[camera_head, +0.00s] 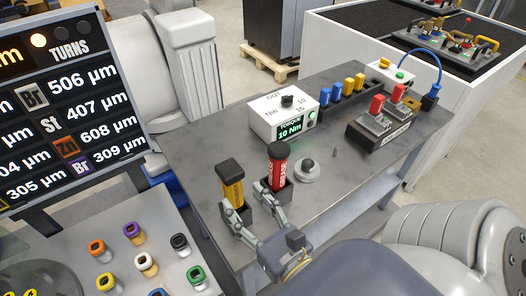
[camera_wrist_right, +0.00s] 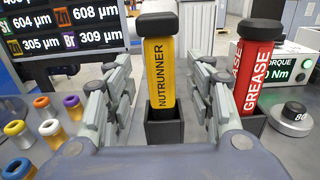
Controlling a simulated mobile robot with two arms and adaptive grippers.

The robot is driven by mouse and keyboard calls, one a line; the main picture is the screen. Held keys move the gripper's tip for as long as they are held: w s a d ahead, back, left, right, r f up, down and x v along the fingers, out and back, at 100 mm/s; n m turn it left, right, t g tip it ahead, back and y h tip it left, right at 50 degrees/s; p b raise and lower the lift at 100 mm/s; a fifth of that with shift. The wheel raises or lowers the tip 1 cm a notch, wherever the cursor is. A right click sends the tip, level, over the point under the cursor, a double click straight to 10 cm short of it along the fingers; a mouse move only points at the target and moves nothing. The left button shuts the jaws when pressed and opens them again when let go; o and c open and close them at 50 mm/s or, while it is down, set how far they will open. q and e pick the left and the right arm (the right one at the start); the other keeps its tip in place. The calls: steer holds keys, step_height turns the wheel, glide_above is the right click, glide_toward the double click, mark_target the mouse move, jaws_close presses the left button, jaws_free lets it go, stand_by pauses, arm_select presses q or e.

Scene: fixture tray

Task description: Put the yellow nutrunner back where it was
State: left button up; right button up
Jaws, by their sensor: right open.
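The yellow nutrunner (camera_head: 233,190), with a black cap, stands upright in a black square holder on the grey bench (camera_head: 345,190). In the right wrist view the nutrunner (camera_wrist_right: 160,75) is centred between the two fingers, its lower end inside the holder (camera_wrist_right: 164,132). My right gripper (camera_head: 246,197) is open, with a finger on each side of the nutrunner. Gaps show between both fingers and the nutrunner in the right wrist view (camera_wrist_right: 163,64). How far the fingertips reach past it is hard to tell. My left gripper is not in view.
A red grease tube (camera_head: 278,165) stands in its own holder close to the right finger. A round grey knob (camera_head: 307,169) and a torque box (camera_head: 283,118) are beyond it. Coloured sockets (camera_head: 146,263) stand on the tray at left, below a display board (camera_head: 70,100).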

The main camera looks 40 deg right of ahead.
steer(key=s, duration=0.6)
steer(key=shift+a, duration=0.15)
steer(key=shift+w+f, duration=0.1)
